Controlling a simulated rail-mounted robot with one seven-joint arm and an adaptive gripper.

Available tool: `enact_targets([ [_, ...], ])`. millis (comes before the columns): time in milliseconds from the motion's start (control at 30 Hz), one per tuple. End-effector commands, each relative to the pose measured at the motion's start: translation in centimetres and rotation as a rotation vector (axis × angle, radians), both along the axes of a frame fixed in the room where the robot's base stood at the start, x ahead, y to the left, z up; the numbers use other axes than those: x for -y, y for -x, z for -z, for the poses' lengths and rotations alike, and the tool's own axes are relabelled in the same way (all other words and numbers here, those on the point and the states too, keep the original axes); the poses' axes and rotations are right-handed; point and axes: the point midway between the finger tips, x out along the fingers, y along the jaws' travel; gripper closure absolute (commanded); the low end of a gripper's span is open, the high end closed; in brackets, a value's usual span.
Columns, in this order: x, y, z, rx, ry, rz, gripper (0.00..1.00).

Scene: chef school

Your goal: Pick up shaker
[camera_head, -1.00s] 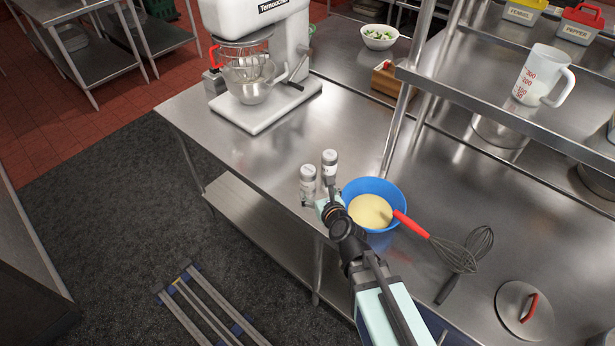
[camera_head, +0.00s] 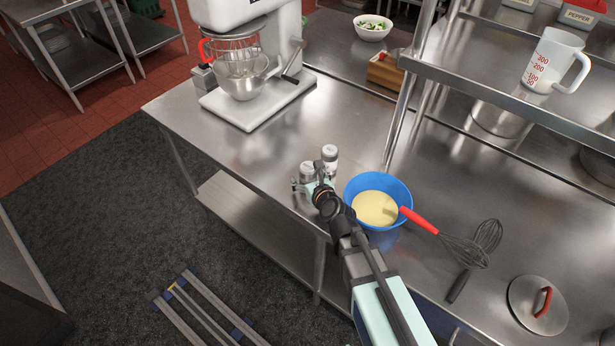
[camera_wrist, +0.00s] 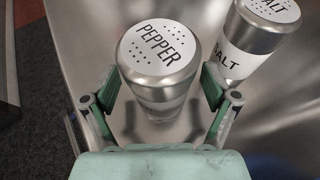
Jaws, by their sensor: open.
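Two metal shakers with white labelled tops stand upright on the steel counter. In the wrist view the pepper shaker (camera_wrist: 158,60) is between the two open fingers of my gripper (camera_wrist: 158,88), and the salt shaker (camera_wrist: 258,30) stands to its right and farther off. I cannot tell whether either finger touches the pepper shaker. In the head view my gripper (camera_head: 308,187) is at the pepper shaker (camera_head: 307,170) and partly hides it. The salt shaker (camera_head: 329,156) is just to the right and behind.
A stand mixer (camera_head: 245,65) is at the back left. The counter's front edge is close to the shakers.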

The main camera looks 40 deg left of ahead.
Motion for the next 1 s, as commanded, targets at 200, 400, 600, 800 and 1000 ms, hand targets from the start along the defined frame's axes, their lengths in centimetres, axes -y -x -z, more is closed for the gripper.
enact_targets([
  [200,0.0,0.0,-0.1,0.0,0.0,0.0,0.53],
  [400,0.1,0.0,-0.1,0.0,0.0,0.001,0.86],
  [600,0.1,0.0,-0.1,0.0,0.0,0.0,0.86],
  [800,0.1,0.0,-0.9,0.002,0.0,-0.001,0.86],
  [1000,0.1,0.0,-3.7,0.003,-0.001,0.0,0.86],
])
